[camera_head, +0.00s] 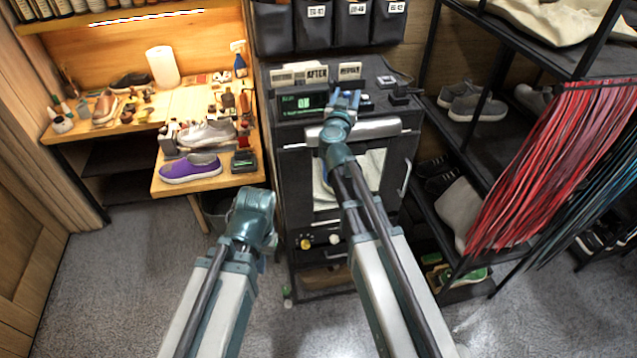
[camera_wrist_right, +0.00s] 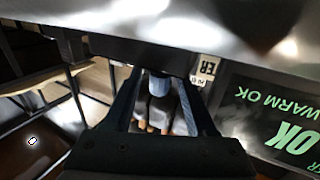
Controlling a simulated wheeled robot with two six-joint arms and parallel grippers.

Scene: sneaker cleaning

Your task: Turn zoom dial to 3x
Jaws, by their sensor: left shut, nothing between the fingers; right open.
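I cannot make out a dial marked for zoom or any 3x mark. A yellow knob (camera_head: 305,243) and a white knob (camera_head: 334,238) sit low on the front of the dark cabinet (camera_head: 295,190). My right gripper (camera_head: 345,98) is open over the cabinet top, beside a small display (camera_head: 302,103) with green text. In the right wrist view, its fingers (camera_wrist_right: 160,85) are spread, with dark and brownish shapes beyond them that I cannot name. The display (camera_wrist_right: 280,125) reads OK there, upside down. My left gripper (camera_head: 255,207) is shut, low in front of the cabinet, its fingertips hard to see.
A wooden bench (camera_head: 205,178) to the left holds a purple sneaker (camera_head: 191,168), a white sneaker (camera_head: 207,133) and bottles. A black shelf rack with shoes (camera_head: 478,107) stands to the right, with red strips (camera_head: 540,150) hanging in front. The floor at the left is clear.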

